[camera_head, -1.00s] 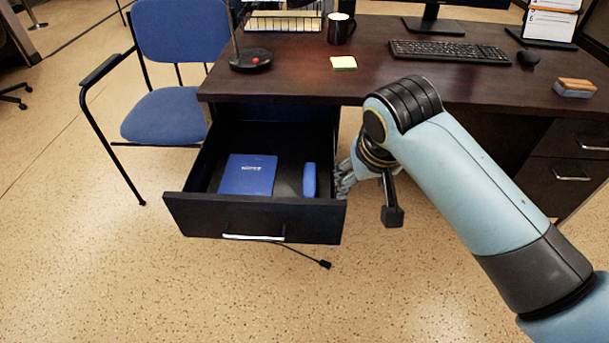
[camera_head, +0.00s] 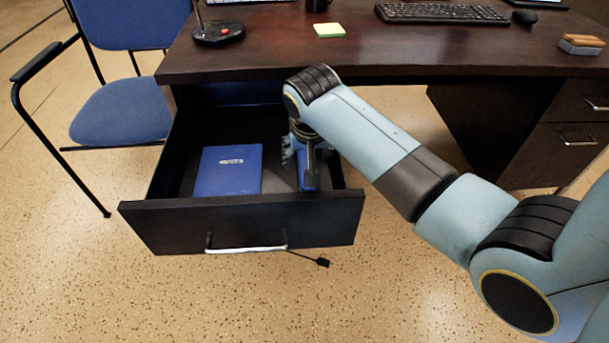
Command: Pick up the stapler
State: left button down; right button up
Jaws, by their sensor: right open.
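The blue stapler (camera_head: 309,184) lies in the open drawer (camera_head: 240,227), near its right side wall. Most of it is hidden under my right gripper (camera_head: 303,168), and only its near end shows clearly. The right gripper is inside the drawer, pointing down over the stapler, and is open. Whether its fingers touch the stapler cannot be told. My left gripper is not in view.
A blue notebook (camera_head: 228,170) lies flat in the drawer, left of the stapler. The desk top (camera_head: 400,50) overhangs the drawer's back, with a keyboard (camera_head: 441,13) and a sticky-note pad (camera_head: 329,30) on it. A blue chair (camera_head: 122,111) stands left.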

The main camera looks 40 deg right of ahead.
aim_at(306, 161)
jog(key=b+x, duration=0.2)
jog(key=x, duration=0.2)
jog(key=shift+w+f, duration=0.15)
jog(key=shift+f, duration=0.25)
jog(key=shift+c, duration=1.2)
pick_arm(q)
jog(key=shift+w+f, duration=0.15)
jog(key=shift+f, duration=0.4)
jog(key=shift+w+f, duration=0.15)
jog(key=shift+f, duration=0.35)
pick_arm(e)
grip_shut()
